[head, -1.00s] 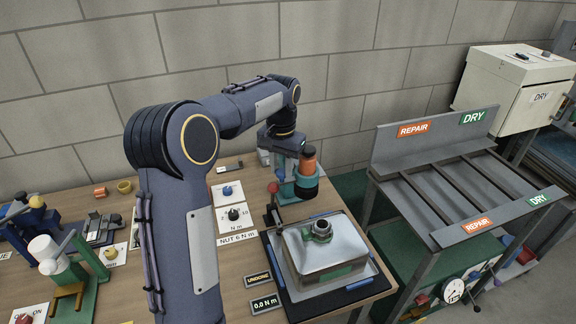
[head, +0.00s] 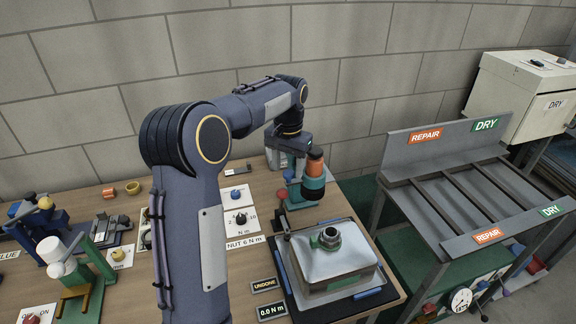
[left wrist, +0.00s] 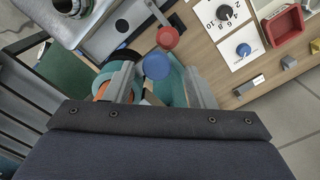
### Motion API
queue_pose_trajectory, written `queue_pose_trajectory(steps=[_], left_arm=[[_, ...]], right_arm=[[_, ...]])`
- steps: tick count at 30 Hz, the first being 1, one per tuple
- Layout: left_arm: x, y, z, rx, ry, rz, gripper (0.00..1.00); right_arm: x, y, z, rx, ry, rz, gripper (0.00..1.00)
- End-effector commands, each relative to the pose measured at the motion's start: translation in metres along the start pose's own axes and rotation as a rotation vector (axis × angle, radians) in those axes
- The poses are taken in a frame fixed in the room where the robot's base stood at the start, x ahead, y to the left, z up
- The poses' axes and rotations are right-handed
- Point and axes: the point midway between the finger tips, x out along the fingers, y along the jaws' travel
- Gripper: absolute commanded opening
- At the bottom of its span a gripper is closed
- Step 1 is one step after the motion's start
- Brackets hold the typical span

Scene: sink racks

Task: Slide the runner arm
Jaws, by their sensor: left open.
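The runner (head: 313,187), an orange-topped teal cylinder, stands upright behind a silver housing (head: 340,262) with a green-collared port (head: 326,238). It also shows in the left wrist view, partly behind a finger (left wrist: 103,90). The teal runner arm (left wrist: 176,84) lies beneath my fingers, with a blue ball knob (left wrist: 156,66) on it. My left gripper (left wrist: 163,84) is open, a finger on each side of the blue knob; I cannot tell whether they touch it. In the head view my left gripper (head: 290,158) is mostly hidden beside the runner. My right gripper is out of view.
A red ball-topped lever (left wrist: 167,37) stands close to the blue knob. A dial panel (head: 240,217) lies left of the housing. Signs read UNDONE (head: 265,285) and 0.0 N m (head: 272,311). A slatted rack (head: 455,200) stands right of the bench; several fixtures crowd the bench's left.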

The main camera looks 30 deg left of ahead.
Motion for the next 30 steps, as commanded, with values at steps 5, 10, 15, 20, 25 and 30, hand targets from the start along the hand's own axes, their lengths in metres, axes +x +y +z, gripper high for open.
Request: queue_pose_trajectory(steps=[5, 10, 15, 20, 25, 30], left_arm=[[-0.027, 0.000, -0.001, 0.000, 0.007, 0.000, 0.50], [-0.056, 0.000, -0.001, 0.000, 0.007, -0.001, 0.50], [-0.072, -0.001, -0.001, 0.000, 0.004, -0.001, 0.50], [-0.075, 0.000, 0.000, 0.000, 0.003, -0.001, 0.50], [-0.075, -0.001, 0.000, 0.000, 0.003, -0.001, 0.50], [-0.075, -0.001, 0.000, -0.001, 0.003, -0.001, 0.50]], right_arm=[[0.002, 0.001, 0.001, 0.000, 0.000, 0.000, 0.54], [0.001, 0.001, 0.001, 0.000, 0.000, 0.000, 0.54], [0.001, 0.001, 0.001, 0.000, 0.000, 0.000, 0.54], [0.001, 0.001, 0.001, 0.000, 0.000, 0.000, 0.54], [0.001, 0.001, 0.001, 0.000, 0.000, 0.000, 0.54], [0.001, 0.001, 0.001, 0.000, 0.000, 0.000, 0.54]])
